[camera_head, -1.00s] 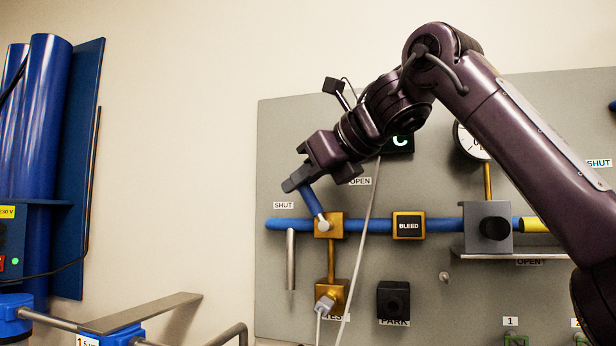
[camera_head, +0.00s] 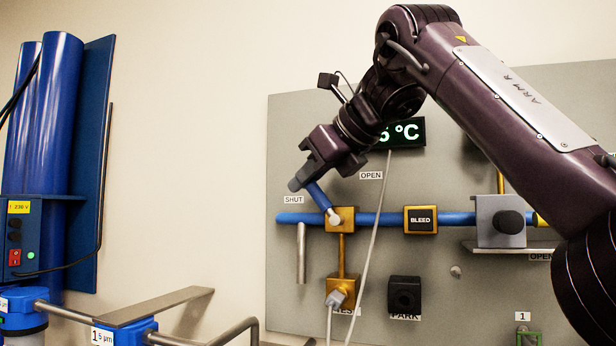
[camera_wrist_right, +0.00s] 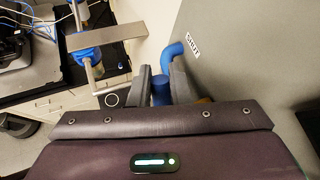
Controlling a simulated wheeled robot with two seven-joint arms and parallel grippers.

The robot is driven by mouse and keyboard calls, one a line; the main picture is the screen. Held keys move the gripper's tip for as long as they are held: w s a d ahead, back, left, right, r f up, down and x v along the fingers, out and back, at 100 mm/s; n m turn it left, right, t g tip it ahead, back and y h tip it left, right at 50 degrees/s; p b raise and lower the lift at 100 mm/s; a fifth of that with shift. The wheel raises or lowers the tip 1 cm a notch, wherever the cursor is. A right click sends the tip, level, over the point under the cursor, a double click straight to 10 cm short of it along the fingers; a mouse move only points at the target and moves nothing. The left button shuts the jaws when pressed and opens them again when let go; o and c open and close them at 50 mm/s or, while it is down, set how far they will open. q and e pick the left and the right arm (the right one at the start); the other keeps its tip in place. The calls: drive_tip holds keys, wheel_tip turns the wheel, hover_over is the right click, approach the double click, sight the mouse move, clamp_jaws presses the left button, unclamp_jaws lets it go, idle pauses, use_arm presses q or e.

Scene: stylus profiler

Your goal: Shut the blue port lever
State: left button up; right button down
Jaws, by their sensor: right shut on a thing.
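The blue port lever (camera_head: 318,196) slants up and left from a brass valve block (camera_head: 347,225) on the grey panel. Its angle lies between the SHUT label (camera_head: 293,200) at left and the OPEN label (camera_head: 371,175) at upper right, nearer SHUT. My right gripper (camera_head: 302,184) is shut on the lever's outer end, which its fingers partly hide. In the right wrist view the blue lever (camera_wrist_right: 160,93) sits between the two grey fingers, and the SHUT label (camera_wrist_right: 192,46) is to the right. My left gripper is not in view.
A blue horizontal pipe (camera_head: 381,219) runs through the valve to a BLEED block (camera_head: 421,220). A grey cable (camera_head: 376,230) hangs past it. A black PARK block (camera_head: 404,294) is below. Blue cylinders (camera_head: 55,120) stand at left; bare wall lies between.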

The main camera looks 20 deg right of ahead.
drive_tip(key=c, duration=1.5)
unclamp_jaws()
drive_tip(key=shift+f, duration=0.3)
drive_tip(key=shift+c, duration=0.2)
drive_tip(key=shift+o, duration=0.7)
drive_tip(key=shift+w+a, duration=0.1)
drive_tip(key=shift+w, duration=0.1)
drive_tip(key=shift+r, duration=0.1)
drive_tip(key=shift+s, duration=0.1)
drive_tip(key=v, duration=0.7)
drive_tip(key=shift+r, duration=0.2)
drive_tip(key=shift+s, duration=0.1)
